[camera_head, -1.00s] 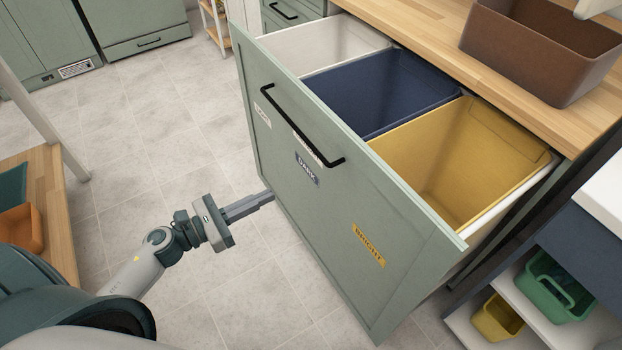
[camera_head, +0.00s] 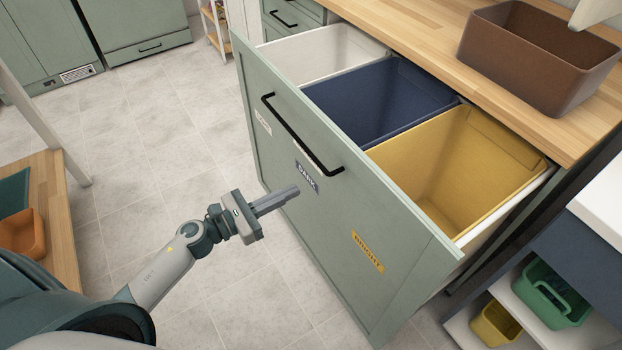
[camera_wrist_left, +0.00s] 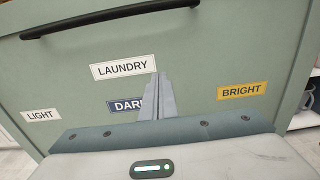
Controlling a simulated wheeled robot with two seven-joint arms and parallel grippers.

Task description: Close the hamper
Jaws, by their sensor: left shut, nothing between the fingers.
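The hamper is a green pull-out drawer, and its front panel (camera_head: 330,225) faces me. It stands open, with a white bin (camera_head: 325,50), a navy bin (camera_head: 385,98) and a yellow bin (camera_head: 455,165) showing inside, all seemingly empty. A black bar handle (camera_head: 298,137) runs along the upper front. My left gripper (camera_head: 297,189) is shut and empty, pointing at the panel just below the handle, near the "DARK" label. In the left wrist view its fingers (camera_wrist_left: 158,82) partly cover that label; I cannot tell whether they touch the panel. My right gripper is not in view.
A wooden counter (camera_head: 430,25) above the hamper holds a brown basket (camera_head: 540,55). At lower right a shelf holds a green basket (camera_head: 550,295) and a yellow one (camera_head: 495,325). A wooden table (camera_head: 55,215) stands at left. The tiled floor between is clear.

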